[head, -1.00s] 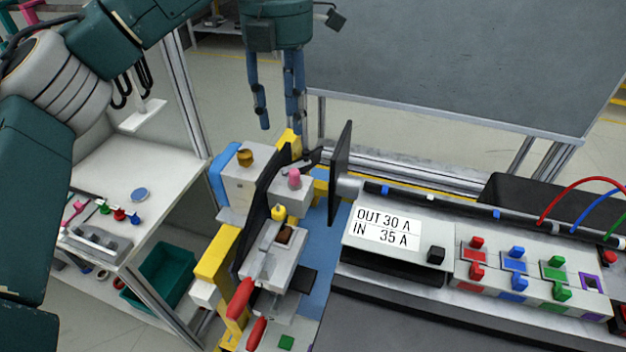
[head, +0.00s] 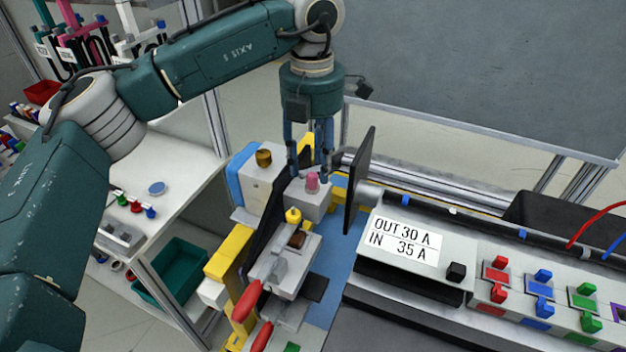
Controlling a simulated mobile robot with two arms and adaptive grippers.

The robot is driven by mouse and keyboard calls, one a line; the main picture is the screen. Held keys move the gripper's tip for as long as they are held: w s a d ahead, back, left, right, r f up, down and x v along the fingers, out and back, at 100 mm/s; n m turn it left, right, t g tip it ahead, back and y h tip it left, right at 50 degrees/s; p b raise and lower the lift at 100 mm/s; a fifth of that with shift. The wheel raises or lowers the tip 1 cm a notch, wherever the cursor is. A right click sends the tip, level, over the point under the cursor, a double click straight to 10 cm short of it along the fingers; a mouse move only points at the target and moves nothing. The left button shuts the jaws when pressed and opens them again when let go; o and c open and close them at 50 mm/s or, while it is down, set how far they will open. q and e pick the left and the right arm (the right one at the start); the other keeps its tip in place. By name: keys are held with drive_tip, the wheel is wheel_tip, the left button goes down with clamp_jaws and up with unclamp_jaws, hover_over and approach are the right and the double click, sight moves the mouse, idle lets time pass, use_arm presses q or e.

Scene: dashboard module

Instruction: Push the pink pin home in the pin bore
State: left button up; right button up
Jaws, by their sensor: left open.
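The pink pin (head: 312,182) stands upright in the top of a light grey block (head: 307,203) in the head view. Its pink head shows above the block; the bore itself is hidden beneath it. My left gripper (head: 309,178) points down with its blue-grey fingers open, one to the left of the pin and one behind or to its right. The fingertips are close to the pin's head. Whether they touch it I cannot tell. My right gripper is not in view.
A black upright plate (head: 361,180) stands just right of the block. A grey block with a brass knob (head: 264,157) stands to the left. Red-handled clamps (head: 248,299) and a yellow knob (head: 293,216) are in front. A labelled panel (head: 403,241) lies to the right.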

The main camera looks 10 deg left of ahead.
sight(312, 175)
use_arm(q)
drive_tip(key=shift+s+f, duration=0.1)
drive_tip(key=shift+f, duration=1.4)
clamp_jaws()
drive_tip(key=shift+r, duration=0.15)
